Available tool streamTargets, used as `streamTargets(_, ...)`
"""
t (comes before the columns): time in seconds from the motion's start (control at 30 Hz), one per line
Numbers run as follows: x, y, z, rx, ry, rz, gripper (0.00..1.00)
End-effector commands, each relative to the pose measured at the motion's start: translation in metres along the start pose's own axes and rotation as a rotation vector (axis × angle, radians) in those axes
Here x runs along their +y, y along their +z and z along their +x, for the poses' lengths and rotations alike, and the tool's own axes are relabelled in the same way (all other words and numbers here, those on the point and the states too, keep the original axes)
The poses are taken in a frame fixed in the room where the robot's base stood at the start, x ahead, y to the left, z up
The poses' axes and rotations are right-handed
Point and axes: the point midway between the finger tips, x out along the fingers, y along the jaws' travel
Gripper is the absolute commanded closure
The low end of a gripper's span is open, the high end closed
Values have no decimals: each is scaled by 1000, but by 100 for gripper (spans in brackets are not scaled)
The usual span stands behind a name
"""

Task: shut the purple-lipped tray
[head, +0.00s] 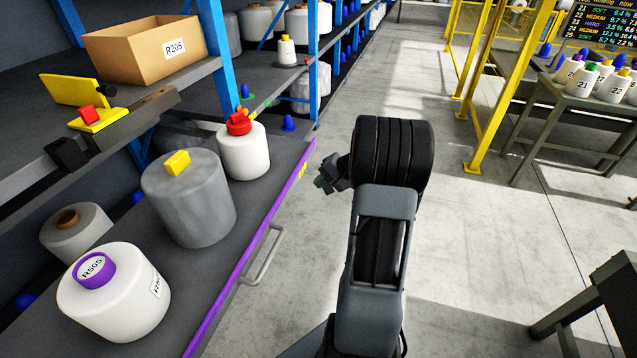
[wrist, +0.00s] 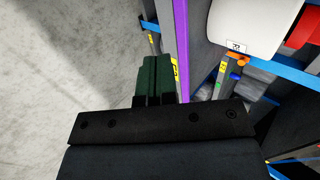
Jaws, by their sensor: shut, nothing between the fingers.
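The purple-lipped tray (head: 262,215) is a dark slide-out shelf at the lower left, standing out from the rack. Its purple lip runs along the aisle side, with a grey bar handle (head: 265,258) on it. The tray holds a white bobbin with a purple ring, a grey bobbin with a yellow block and a white bobbin with a red top. My gripper (head: 324,182) is shut and empty, beside the far end of the lip. In the wrist view my gripper (wrist: 153,62) is next to the purple lip (wrist: 181,50); I cannot tell whether they touch.
A shelf above holds a cardboard box (head: 150,48) and a yellow bracket (head: 98,112). A blue rack post (head: 215,50) stands behind the tray. The concrete aisle (head: 300,300) is clear beside the lip. Yellow fencing (head: 490,90) and a bobbin table (head: 590,105) stand at right.

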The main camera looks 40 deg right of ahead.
Motion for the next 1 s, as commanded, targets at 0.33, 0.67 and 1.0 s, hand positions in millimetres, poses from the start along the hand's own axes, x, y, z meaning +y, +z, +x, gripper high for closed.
streamTargets(0.33, 1, 1, 68, -4, 2, -1, 100)
streamTargets(0.67, -23, 1, 93, -3, 1, -2, 100)
streamTargets(1.0, -28, 1, 97, -1, 2, -1, 100)
